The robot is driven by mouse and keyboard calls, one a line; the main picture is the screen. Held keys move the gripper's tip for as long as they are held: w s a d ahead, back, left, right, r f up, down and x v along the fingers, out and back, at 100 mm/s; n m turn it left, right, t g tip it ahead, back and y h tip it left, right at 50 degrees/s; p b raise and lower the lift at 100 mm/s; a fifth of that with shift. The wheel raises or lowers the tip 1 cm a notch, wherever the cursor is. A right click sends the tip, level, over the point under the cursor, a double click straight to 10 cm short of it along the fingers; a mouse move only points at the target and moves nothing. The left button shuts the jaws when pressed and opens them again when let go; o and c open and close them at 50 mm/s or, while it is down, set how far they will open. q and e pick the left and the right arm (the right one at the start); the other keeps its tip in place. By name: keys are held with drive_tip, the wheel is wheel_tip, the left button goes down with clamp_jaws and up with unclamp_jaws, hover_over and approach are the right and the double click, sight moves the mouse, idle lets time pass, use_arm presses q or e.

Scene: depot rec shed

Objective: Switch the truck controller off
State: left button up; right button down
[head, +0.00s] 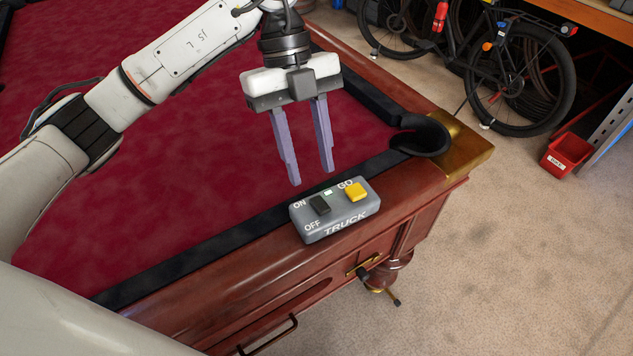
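The truck controller (336,222) is a small grey box lettered TRUCK, lying on the wooden rail of the pool table. It has a black rocker switch (319,205) between the words ON and OFF, a yellow GO button (356,192) and a small pale green-white light (328,192) near the top. I cannot tell which way the rocker is tipped. My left gripper (311,178) hangs above and just behind the controller, fingers pointing down. Its two purple fingers are apart with nothing between them. My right gripper is not in view.
The pool table (230,130) has red cloth, black cushions and a corner pocket (422,137) right of the controller. A drawer handle (268,336) is on its side below. A bicycle (480,60) and a red bin (568,154) stand beyond.

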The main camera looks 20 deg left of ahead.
sight(319, 202)
use_arm(q)
drive_tip(key=shift+x, duration=2.7)
